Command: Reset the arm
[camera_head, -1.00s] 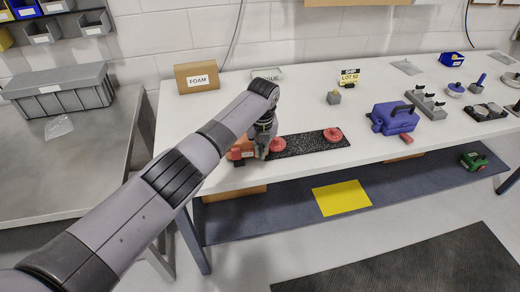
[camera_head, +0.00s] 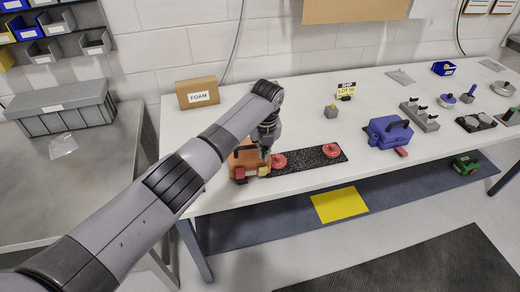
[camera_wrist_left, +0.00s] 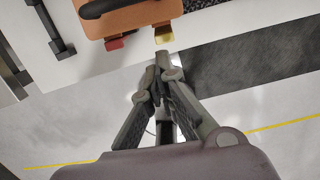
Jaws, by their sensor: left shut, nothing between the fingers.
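My left arm comes in from the lower left in the head view. Its gripper (camera_head: 265,151) is shut and empty, at the right side of an orange case (camera_head: 246,159) near the table's front left. In the left wrist view the fingers (camera_wrist_left: 166,70) meet at their tips, just off the case's front edge. The orange case (camera_wrist_left: 143,16) there shows a dark handle, a red latch (camera_wrist_left: 116,42) and a yellow latch (camera_wrist_left: 164,36). Whether the gripper touches the case I cannot tell. The right gripper is not in view.
A black speckled mat (camera_head: 306,157) with two red round pieces (camera_head: 279,160) lies right of the gripper. A FOAM box (camera_head: 198,93) stands behind. A blue case (camera_head: 387,131) and several fixtures are further right.

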